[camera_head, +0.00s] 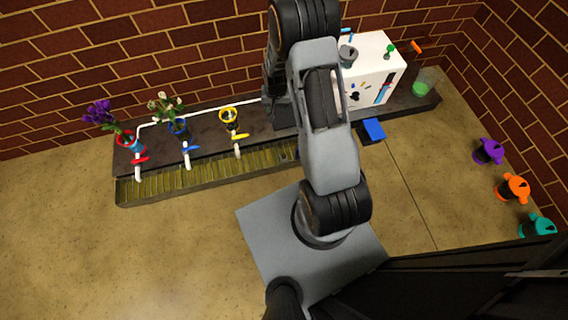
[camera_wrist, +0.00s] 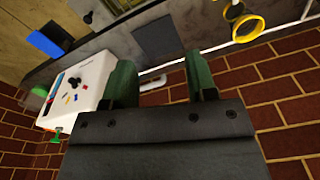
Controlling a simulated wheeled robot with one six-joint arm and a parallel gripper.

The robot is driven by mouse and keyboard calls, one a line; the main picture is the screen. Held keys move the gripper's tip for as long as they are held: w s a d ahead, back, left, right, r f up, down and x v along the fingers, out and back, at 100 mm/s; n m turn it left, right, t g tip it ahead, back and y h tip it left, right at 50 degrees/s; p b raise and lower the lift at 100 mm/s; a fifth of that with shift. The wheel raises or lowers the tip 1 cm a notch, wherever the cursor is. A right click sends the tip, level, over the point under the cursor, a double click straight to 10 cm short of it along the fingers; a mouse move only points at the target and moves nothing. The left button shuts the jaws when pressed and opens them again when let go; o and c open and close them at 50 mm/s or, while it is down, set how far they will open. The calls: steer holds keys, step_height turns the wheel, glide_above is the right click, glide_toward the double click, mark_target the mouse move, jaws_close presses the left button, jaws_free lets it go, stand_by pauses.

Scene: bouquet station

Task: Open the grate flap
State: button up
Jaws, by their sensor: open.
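A slatted yellow-green grate (camera_head: 200,172) runs along the front of the dark shelf in the camera_head view. My arm hides its right end, and I cannot tell which part is the flap. A flat dark grey square plate (camera_wrist: 155,38) lies beyond my fingertips in the camera_wrist view; I cannot tell if it is the flap. My gripper (camera_wrist: 160,72) shows two green fingers, spread apart with nothing between them. In the camera_head view the gripper is hidden by my arm.
A white box (camera_head: 372,68) stands on the shelf's right; a blue block (camera_head: 373,130) is in front. Red, blue and yellow pots (camera_head: 229,117) stand behind taps and white pipes. Purple, orange and teal cans (camera_head: 513,188) stand at right. A brick wall is behind.

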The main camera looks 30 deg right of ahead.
steer(key=m+g+b, duration=0.1)
steer(key=m+b, duration=0.1)
steer(key=b, duration=0.4)
glide_above(284, 155)
step_height(284, 155, down, 23)
step_height(284, 155, down, 14)
steer(key=b, duration=0.5)
steer(key=shift+r+b, duration=0.2)
steer(key=shift+b, duration=0.2)
steer(key=shift+s, duration=0.1)
steer(key=shift+c, duration=0.4)
jaws_close()
